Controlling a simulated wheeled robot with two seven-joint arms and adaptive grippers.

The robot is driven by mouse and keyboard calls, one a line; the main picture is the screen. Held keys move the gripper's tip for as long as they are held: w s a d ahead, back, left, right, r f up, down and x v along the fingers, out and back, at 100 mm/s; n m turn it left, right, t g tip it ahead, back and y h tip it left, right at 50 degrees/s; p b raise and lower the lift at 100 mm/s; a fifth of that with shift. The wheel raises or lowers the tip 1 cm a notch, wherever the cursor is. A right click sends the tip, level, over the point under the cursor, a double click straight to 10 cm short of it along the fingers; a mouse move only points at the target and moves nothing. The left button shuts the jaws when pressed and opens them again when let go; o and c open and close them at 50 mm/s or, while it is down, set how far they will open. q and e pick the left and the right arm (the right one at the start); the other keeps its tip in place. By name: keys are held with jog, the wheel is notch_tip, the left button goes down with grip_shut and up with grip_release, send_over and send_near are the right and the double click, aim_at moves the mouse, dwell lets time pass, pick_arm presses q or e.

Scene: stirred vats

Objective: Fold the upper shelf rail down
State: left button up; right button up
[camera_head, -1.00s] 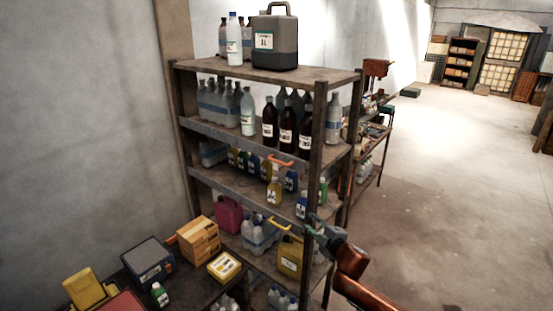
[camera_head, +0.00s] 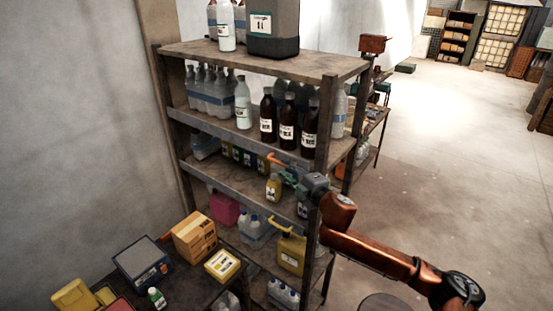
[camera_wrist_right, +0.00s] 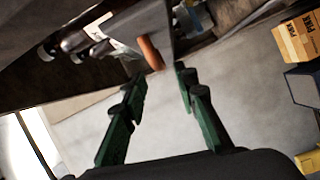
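The upper shelf rail (camera_head: 225,132) is a grey bar along the front of the shelf with the brown bottles. It stands raised, with an orange handle (camera_head: 276,158) on it. My right gripper (camera_head: 285,172) is beside that handle, just to its right. In the right wrist view the gripper's green fingers (camera_wrist_right: 158,80) are open and apart. The orange handle (camera_wrist_right: 151,53) shows just past the fingertips, between their lines, and does not look gripped. A lower rail (camera_head: 235,188) has a yellow handle (camera_head: 277,223). My left gripper is not in view.
Brown bottles (camera_head: 288,122) stand behind the upper rail. A yellow jug (camera_head: 291,252) stands on a lower shelf. A shelf post (camera_head: 322,130) rises close to my right arm. Boxes (camera_head: 194,236) sit on a table at lower left. Open floor lies to the right.

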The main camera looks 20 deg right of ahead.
aim_at(279, 163)
jog(key=p+x, duration=0.1)
jog(key=x, duration=0.3)
jog(key=shift+w+a, duration=0.15)
jog(key=shift+w, duration=0.2)
jog(key=shift+p+x, duration=0.35)
jog(key=shift+x, duration=0.45)
jog(key=shift+w, duration=0.1)
jog(key=shift+c, duration=0.5)
jog(key=c, duration=0.3)
grip_shut()
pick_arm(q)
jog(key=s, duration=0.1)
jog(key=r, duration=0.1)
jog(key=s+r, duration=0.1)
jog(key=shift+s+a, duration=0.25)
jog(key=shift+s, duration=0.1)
